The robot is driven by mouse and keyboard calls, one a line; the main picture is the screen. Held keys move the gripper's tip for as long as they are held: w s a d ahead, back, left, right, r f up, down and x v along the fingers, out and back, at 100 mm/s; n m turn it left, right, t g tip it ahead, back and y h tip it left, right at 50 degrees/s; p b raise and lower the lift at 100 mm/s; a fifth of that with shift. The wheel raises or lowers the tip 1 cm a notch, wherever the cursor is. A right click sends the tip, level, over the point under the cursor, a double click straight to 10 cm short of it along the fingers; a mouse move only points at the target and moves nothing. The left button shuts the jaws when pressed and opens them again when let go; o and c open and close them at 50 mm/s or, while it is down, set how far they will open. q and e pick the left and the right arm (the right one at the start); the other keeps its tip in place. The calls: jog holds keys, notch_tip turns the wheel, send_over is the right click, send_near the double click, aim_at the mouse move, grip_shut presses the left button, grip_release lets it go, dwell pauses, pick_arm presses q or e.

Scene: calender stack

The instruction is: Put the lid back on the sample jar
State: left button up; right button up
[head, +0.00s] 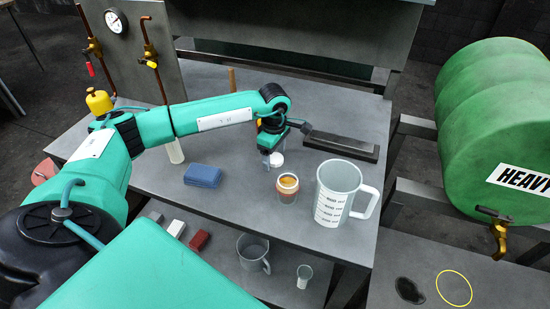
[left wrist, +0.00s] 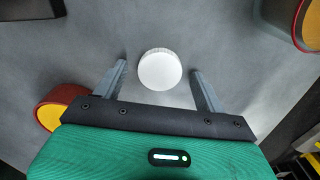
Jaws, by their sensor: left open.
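The white round lid (head: 276,159) lies on the grey table, and it also shows in the left wrist view (left wrist: 159,69). The sample jar (head: 287,188) stands upright near it, with an orange-brown content and a pale rim. Part of the jar (left wrist: 308,28) shows at the top right of the left wrist view. My left gripper (head: 271,160) is open above the table at the lid. In the left wrist view its two fingers (left wrist: 160,78) stand apart on either side of the lid, with gaps. My right gripper is not in view.
A measuring jug (head: 336,195) stands right of the jar. A blue sponge-like block (head: 203,176) lies to the left, and a dark flat bar (head: 341,147) lies behind. A lower shelf holds a metal mug (head: 253,253) and a small cup (head: 304,276). A green drum (head: 492,120) is at right.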

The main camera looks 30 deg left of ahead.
aim_at(274, 157)
pick_arm(q)
jog(key=c, duration=1)
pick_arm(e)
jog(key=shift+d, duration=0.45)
